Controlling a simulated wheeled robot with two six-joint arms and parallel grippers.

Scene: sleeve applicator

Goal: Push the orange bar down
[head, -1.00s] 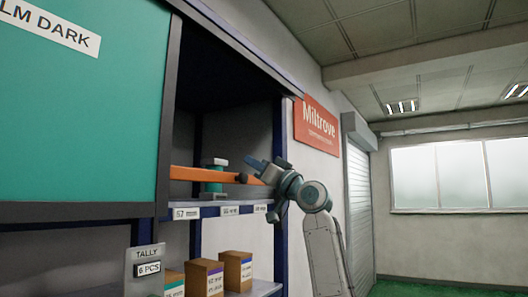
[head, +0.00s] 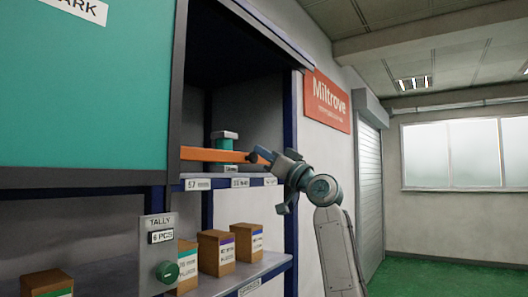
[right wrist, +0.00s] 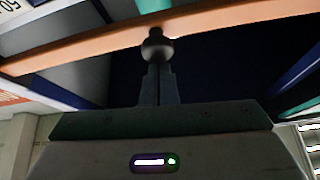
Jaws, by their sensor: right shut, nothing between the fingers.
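The orange bar (head: 207,155) runs across the opening of the shelf bay, in front of a green and grey spool-like part (head: 224,142). My right gripper (head: 259,155) is at the bar's right-hand part. In the right wrist view, the orange bar (right wrist: 75,50) crosses the top, and a dark round knob (right wrist: 157,47) sits at its edge. My closed right fingers (right wrist: 158,68) point at this knob and look in contact with it, with nothing between them. My left gripper is out of view.
A teal panel (head: 90,90) covers the left of the cabinet. Below the bar is a labelled shelf edge (head: 225,183). A tally plate (head: 159,223) with a green knob (head: 167,272) hangs lower left. Cardboard boxes (head: 216,253) stand on the lower shelf. Room to the right is free.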

